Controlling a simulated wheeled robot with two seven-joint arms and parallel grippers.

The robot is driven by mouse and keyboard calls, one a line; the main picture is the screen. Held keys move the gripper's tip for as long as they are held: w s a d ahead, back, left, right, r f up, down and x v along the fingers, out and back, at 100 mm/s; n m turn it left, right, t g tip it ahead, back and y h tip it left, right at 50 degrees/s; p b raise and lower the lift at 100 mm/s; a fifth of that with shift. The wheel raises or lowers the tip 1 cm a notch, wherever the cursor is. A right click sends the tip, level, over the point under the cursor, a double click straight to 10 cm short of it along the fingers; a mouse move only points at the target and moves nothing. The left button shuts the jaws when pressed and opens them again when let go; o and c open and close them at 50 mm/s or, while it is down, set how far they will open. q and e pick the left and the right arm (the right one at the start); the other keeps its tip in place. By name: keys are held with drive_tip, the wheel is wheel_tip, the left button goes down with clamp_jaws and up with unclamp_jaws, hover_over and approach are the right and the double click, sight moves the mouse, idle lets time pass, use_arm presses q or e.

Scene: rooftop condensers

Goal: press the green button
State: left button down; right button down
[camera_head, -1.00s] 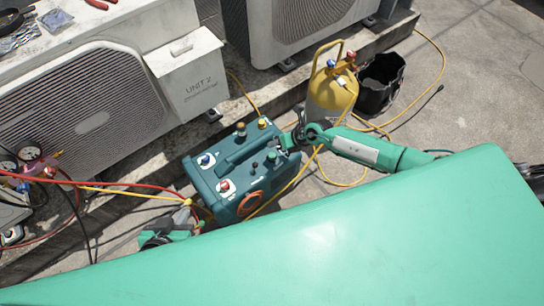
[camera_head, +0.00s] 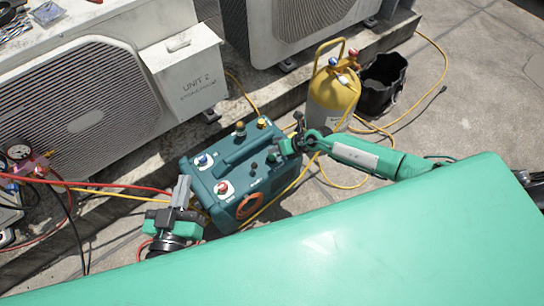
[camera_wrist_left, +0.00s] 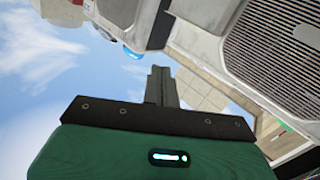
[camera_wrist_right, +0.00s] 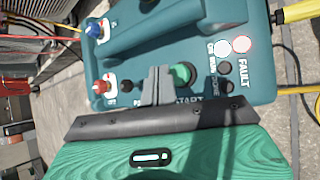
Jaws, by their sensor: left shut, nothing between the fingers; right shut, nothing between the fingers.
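The green button (camera_wrist_right: 182,75) is on the top panel of the teal machine (camera_head: 225,168), above a partly covered START label in the right wrist view. My right gripper (camera_wrist_right: 157,72) is shut and empty, its tips just left of the button there. Whether they touch it I cannot tell. In the head view my right gripper (camera_head: 285,147) is at the machine's right end and the button is hard to make out. My left gripper (camera_head: 183,184) is shut and empty, pointing up beside the machine's left end. Its fingers also show in the left wrist view (camera_wrist_left: 160,78).
The machine also bears red (camera_head: 223,187) and blue (camera_head: 203,160) knobs, small black buttons and a bright FAULT lamp (camera_wrist_right: 242,45). A yellow cylinder (camera_head: 332,98) and black bucket (camera_head: 382,84) stand behind. Condensers (camera_head: 85,95) line the back. Hoses cross the ground at left.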

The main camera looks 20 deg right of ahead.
sight(270, 156)
use_arm(q)
drive_tip(key=shift+w+a+r+t, duration=0.2)
drive_tip(key=shift+r+t, duration=0.2)
drive_tip(key=shift+r, duration=0.2)
drive_tip(key=shift+w+a+r+t, duration=0.1)
drive_tip(key=shift+w+r+t, duration=0.05)
drive_tip(key=shift+r+t, duration=0.35)
use_arm(e)
drive_tip(key=shift+f, duration=0.45)
use_arm(q)
drive_tip(key=shift+r, duration=0.1)
use_arm(e)
drive_tip(key=shift+f, duration=0.1)
idle(0.7)
use_arm(q)
drive_tip(key=shift+f+b, duration=0.2)
drive_tip(key=shift+b, duration=0.1)
use_arm(e)
drive_tip(key=shift+f, duration=0.3)
